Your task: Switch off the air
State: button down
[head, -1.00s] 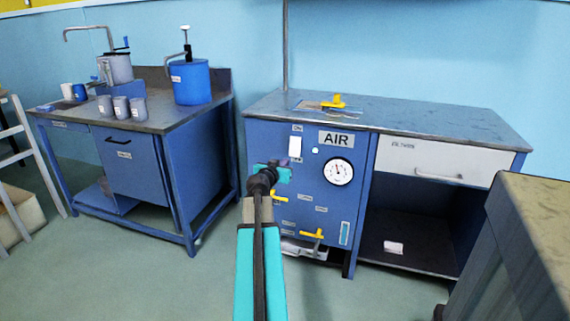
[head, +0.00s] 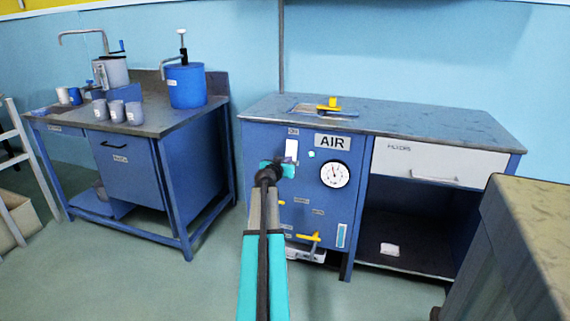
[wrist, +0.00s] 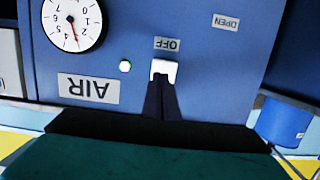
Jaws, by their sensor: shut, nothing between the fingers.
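The AIR panel (head: 262,217) is on the front of the blue bench, with an AIR sign (head: 332,142). Left of the sign is a white switch (head: 291,149), with a label above it. In the wrist view, which is upside down, the switch (wrist: 165,67) has an OFF label (wrist: 167,44) at its lower end. My gripper (wrist: 162,88) is shut and empty, its fingertips at the end of the switch away from OFF. I cannot tell whether they touch it. A small lamp (wrist: 125,66) beside the switch looks green. In the head view my gripper (head: 289,165) covers the panel below the switch.
A round gauge (head: 335,173) sits right of the switch. Yellow handles (head: 313,238) stick out lower on the panel, and another yellow fitting (head: 329,104) is on the bench top. A wooden-topped block (head: 535,225) stands at right. Open floor lies in front.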

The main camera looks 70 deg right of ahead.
aim_at(291, 150)
jog(key=shift+w+d+f, duration=0.1)
jog(key=shift+d+f, duration=0.1)
jog(key=shift+d, duration=0.8)
jog(key=shift+d+f, duration=0.2)
jog(key=shift+d, duration=0.75)
